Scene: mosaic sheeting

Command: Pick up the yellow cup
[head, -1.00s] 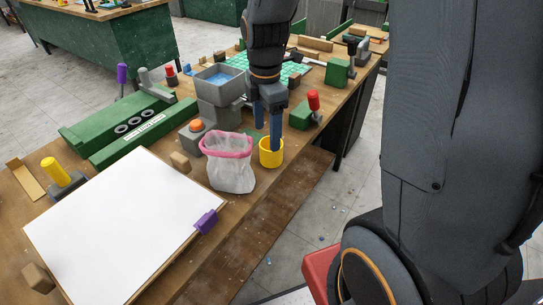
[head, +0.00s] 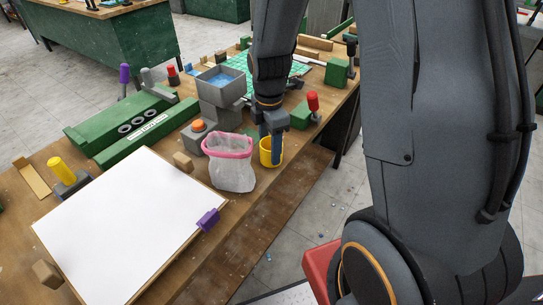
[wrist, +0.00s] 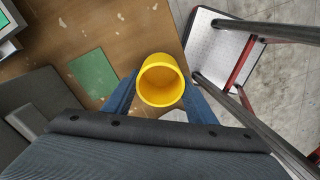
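The yellow cup (head: 265,158) stands upright at the front edge of the wooden workbench, just right of a clear bag with a pink rim. In the wrist view the cup (wrist: 163,83) is seen from above, with its mouth toward the camera and empty. My gripper (head: 272,138) points down at the cup. In the wrist view its two blue fingers lie on either side of the cup, close against its walls. I cannot tell whether they press on it. The fingertips are partly hidden by the cup.
The pink-rimmed bag (head: 229,168) stands close left of the cup. A green block with a red knob (head: 313,102) stands to the right. A grey hopper (head: 221,85) and an orange button (head: 198,125) are behind. A white board (head: 125,225) fills the left front.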

